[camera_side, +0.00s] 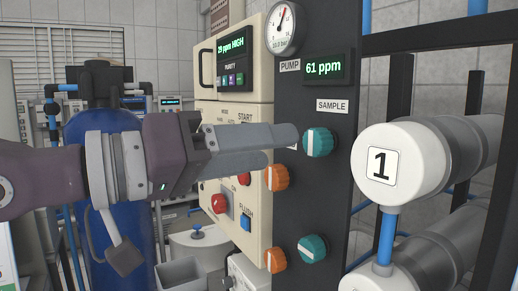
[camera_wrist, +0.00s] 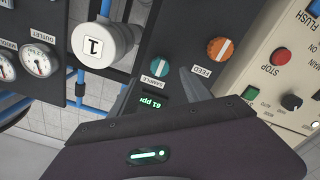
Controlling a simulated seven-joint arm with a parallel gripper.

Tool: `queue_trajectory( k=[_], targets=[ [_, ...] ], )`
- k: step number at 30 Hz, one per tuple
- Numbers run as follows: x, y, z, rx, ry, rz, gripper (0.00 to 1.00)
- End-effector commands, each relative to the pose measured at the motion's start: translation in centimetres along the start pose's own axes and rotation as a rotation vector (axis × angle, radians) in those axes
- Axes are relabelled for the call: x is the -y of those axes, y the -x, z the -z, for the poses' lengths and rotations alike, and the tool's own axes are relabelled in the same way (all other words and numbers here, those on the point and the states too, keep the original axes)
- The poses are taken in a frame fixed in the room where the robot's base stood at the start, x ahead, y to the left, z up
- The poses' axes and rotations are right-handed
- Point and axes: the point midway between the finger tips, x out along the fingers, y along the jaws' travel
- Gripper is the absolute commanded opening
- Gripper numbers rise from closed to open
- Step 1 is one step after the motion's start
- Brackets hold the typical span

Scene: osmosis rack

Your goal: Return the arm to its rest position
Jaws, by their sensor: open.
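My gripper (camera_side: 280,149) is open in the side view, its two grey fingers level and pointing right toward the dark valve panel (camera_side: 338,190). The upper fingertip ends just left of the upper teal knob (camera_side: 319,142); I cannot tell whether they touch. Nothing shows between the fingers. The knob's white mark stands nearly upright. In the wrist view, the teal knob (camera_wrist: 135,77) beside the SAMPLE label and the orange knob (camera_wrist: 219,49) beside the FEED label are both clear of the fingers. The wrist view shows only parts of the fingers beyond the purple gripper body.
A white cylinder end marked 1 (camera_side: 401,164) juts out right of the panel. A cream control box (camera_side: 258,60) with buttons stands behind the fingers. A blue tank (camera_side: 120,245) stands behind my wrist. The sample display (camera_side: 324,68) reads 61 ppm.

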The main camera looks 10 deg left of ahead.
Motion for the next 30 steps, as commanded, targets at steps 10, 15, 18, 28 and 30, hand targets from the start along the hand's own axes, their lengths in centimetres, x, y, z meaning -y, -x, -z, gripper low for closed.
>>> queue_trajectory(
  k=[10, 15, 18, 28, 30],
  targets=[
    [0.6, 0.2, -0.4, 0.014, -0.023, 0.027, 0.56],
    [8.8, 6.7, -4.1, 0.200, -0.274, 0.390, 0.56],
    [14.4, 15.0, -5.3, 0.341, -0.360, 0.664, 0.56],
    [17.8, 37.2, -13.4, 0.713, -0.143, 0.978, 0.56],
    [17.5, 38.5, -14.5, 0.744, -0.113, 0.970, 0.56]
  ],
)
